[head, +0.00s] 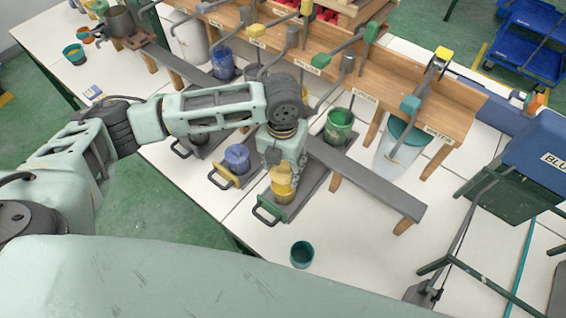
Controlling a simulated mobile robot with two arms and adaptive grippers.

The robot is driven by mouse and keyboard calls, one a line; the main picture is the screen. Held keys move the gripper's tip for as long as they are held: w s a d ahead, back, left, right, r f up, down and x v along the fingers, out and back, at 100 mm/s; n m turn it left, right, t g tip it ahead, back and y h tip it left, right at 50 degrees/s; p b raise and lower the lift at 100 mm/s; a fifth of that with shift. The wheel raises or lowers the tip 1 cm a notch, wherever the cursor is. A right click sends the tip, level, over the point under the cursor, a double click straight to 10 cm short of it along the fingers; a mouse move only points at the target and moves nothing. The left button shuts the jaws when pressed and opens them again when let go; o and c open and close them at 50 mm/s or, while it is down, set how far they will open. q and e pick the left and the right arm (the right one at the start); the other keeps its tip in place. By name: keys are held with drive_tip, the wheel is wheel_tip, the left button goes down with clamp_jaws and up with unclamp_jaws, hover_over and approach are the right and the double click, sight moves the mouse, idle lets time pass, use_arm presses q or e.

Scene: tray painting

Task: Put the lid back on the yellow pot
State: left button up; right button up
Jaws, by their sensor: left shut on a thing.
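The yellow pot (282,195) stands upright on a dark grey tray (303,203) with a green handle, near the middle of the head view. My left gripper (283,166) points down directly over it, shut on a yellow piece that looks like the lid (284,174). The lid is at the pot's mouth. I cannot tell whether it is seated or held slightly above, because the gripper and matching yellow colour hide the rim. My right gripper is not in view.
A blue pot (237,160) stands on the tray to the left, and a green pot (339,126) behind right. A teal cup (302,254) stands in front. A wooden rack (400,85) with levers runs behind.

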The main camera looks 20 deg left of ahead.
use_arm(q)
drive_tip(key=shift+f+b, duration=2)
drive_tip(key=shift+f, duration=0.9)
drive_tip(key=shift+r+p, duration=0.1)
drive_tip(key=shift+p, duration=0.5)
drive_tip(key=shift+f+p, duration=0.2)
drive_tip(key=shift+p, duration=0.1)
drive_tip(key=shift+p, duration=0.35)
idle(0.3)
idle(0.4)
drive_tip(key=o, duration=1)
